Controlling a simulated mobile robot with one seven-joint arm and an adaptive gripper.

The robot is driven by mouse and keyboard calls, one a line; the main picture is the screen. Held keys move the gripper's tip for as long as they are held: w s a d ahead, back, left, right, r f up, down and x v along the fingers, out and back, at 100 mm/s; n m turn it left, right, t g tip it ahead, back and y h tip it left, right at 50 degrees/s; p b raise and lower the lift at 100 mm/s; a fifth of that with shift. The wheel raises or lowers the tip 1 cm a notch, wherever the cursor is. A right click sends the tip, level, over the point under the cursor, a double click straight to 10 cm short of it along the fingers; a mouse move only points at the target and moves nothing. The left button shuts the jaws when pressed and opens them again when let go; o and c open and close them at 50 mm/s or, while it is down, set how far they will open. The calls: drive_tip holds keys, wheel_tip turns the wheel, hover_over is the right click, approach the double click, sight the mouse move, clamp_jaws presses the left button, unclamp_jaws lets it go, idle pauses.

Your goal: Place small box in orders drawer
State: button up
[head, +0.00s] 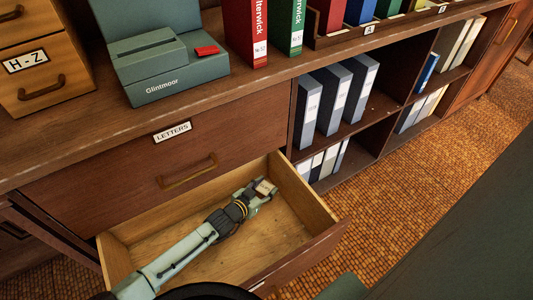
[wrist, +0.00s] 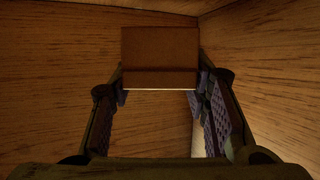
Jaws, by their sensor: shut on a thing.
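The small box (head: 265,187) is brownish and shows at the end of my arm in the head view. In the wrist view the small box (wrist: 160,50) sits between the two finger pads. My gripper (head: 258,195) is shut on it; the gripper also shows in the wrist view (wrist: 160,86). Both are inside the outline of the open lower drawer (head: 187,248), towards its far right corner. I cannot tell whether the box touches the drawer floor. The drawer's front label is mostly hidden, so I cannot read it.
Above is a closed drawer (head: 110,185) labelled LETTERS, with a handle (head: 188,172). The drawer's wooden walls surround my gripper closely at the back and right. The cabinet top holds a green Glintmoor case (head: 175,80) and binders (head: 245,35). Shelves with folders (head: 333,95) stand right.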

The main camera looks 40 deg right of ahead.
sight(267, 191)
drive_tip(key=shift+w+d, duration=0.15)
drive_tip(key=shift+d, duration=0.3)
drive_tip(key=shift+d+f, duration=0.1)
drive_tip(key=shift+f, duration=1.65)
drive_tip(key=shift+f, duration=0.15)
drive_tip(key=o, duration=1.2)
